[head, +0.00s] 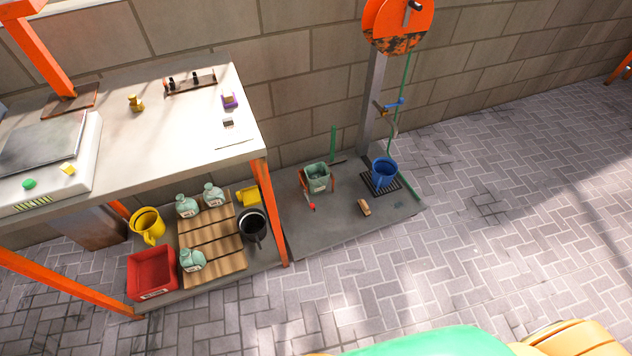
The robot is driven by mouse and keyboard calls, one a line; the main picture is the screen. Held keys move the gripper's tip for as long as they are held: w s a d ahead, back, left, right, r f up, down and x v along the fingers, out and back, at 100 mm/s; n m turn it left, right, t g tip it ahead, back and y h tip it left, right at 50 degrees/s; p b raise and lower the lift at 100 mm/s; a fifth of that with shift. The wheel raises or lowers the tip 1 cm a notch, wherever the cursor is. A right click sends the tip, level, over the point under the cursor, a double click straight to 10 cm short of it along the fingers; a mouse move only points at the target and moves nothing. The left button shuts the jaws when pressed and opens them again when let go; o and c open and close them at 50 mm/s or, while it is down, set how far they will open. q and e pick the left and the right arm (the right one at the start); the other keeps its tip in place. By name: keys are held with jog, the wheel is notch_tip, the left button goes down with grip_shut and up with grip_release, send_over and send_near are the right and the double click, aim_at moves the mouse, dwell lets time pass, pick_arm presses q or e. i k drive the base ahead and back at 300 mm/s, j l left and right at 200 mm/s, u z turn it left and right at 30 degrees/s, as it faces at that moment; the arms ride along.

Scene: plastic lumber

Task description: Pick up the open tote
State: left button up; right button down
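A red open-topped bin (152,271), which looks like the open tote, sits at the front left corner of the low shelf under the table. It is upright, has a small pale label on its front, and looks empty. Neither of my grippers shows in the head view, so their distance from the bin cannot be seen.
On the shelf, a wooden slatted pallet (212,243) holds several pale green bottles. An orange table leg (272,215) stands at right. Paved floor (330,290) in front is clear.

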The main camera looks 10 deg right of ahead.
aim_at(317, 175)
jog(key=i+l+z, duration=0.2)
jog(key=i+l, duration=0.25)
jog(key=i+l+z, duration=0.15)
jog(key=i+l, duration=0.15)
jog(key=i, duration=0.25)
jog(key=i+l+z, duration=0.2)
jog(key=i, duration=0.35)
jog(key=l, duration=0.1)
